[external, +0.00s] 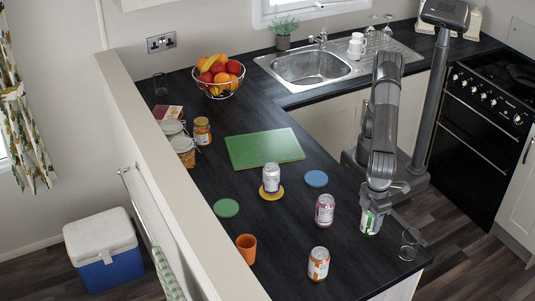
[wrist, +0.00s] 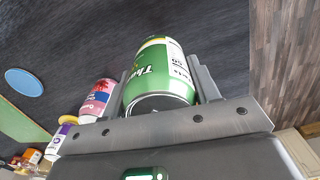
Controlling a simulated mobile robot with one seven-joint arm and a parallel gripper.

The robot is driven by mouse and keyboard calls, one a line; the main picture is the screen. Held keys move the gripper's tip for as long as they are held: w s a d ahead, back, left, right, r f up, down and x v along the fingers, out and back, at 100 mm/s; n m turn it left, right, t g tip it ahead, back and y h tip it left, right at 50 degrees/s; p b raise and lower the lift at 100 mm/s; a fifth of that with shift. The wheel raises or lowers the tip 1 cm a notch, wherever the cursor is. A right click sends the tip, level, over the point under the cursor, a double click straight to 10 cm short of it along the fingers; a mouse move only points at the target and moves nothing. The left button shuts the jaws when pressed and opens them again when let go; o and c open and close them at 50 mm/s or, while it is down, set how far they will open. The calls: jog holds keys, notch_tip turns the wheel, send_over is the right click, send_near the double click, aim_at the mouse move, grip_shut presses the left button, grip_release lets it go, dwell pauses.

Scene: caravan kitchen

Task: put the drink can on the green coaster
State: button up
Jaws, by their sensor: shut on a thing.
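My gripper (external: 374,203) is shut on a green and white drink can (external: 369,222) near the counter's right edge. In the wrist view the can (wrist: 160,82) lies between the two fingers (wrist: 166,84). I cannot tell whether it touches the counter. The green coaster (external: 226,208) is a small round disc on the left side of the counter, bare, well left of my gripper. It cannot be made out in the wrist view.
A pink can (external: 325,209) and an orange-labelled can (external: 318,263) stand left of my gripper. A white-and-purple can (external: 271,177) stands on a yellow coaster (external: 272,196). A blue coaster (external: 316,179), green board (external: 264,149), orange cup (external: 246,248) and clear glass (external: 409,245) are nearby.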

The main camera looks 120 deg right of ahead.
notch_tip(320, 180, up, 3)
jog(key=shift+f, duration=0.2)
jog(key=shift+w, duration=0.1)
jog(key=w+d+m, duration=0.2)
jog(key=w+d, duration=0.9)
jog(key=w+d+r+m, duration=0.1)
jog(key=w+d+m, duration=0.35)
jog(key=d, duration=1.35)
jog(key=w+d+r+m, duration=0.1)
jog(key=w+d, duration=0.7)
jog(key=d, duration=1.1)
send_over(233, 204)
notch_tip(233, 204, down, 7)
jog(key=shift+a+f, duration=0.1)
jog(key=shift+f, duration=1.85)
